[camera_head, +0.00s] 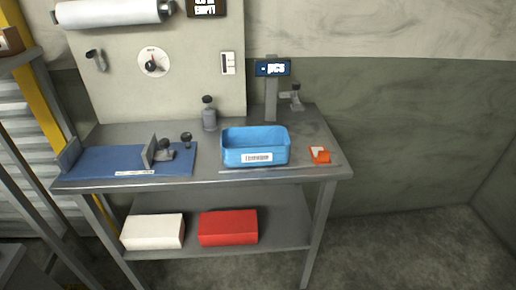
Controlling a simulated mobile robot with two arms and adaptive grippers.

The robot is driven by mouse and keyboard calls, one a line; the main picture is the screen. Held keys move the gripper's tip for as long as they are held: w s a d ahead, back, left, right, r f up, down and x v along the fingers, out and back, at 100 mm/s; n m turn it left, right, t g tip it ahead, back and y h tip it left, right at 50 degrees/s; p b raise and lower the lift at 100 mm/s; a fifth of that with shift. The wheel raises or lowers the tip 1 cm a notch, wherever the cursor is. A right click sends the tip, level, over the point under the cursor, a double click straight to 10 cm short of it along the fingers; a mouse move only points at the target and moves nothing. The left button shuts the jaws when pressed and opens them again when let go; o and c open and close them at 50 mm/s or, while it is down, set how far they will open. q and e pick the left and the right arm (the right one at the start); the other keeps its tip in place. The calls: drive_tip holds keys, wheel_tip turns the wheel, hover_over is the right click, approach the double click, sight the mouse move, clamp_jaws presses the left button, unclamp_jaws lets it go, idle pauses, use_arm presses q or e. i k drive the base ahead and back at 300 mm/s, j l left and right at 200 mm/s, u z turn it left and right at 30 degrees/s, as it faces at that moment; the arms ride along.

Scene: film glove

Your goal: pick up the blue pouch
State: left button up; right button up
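I cannot make out a blue pouch in the head view. The blue things on the metal workbench (215,178) are an open-topped bin and a flat mat. The blue bin (232,157) has a white barcode label on its front and stands right of the bench's middle. I cannot see whether anything lies on its floor. The blue mat (105,162) lies at the left with grey clamp-like fittings (163,153) on it. Neither of my grippers is in view.
A small orange-and-white item (319,155) lies right of the bin. A grey bottle (209,114) and a post with a blue display (272,68) stand behind. A white box (153,232) and a red box (228,228) sit on the lower shelf (280,222). Floor at right is clear.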

sight(267, 145)
drive_tip(key=i+l+u, duration=0.1)
drive_tip(key=l, duration=0.35)
drive_tip(key=i+l+u, duration=0.1)
drive_tip(key=l, duration=0.35)
drive_tip(key=i+l+u, duration=0.1)
drive_tip(key=l, duration=0.35)
drive_tip(key=i, duration=0.05)
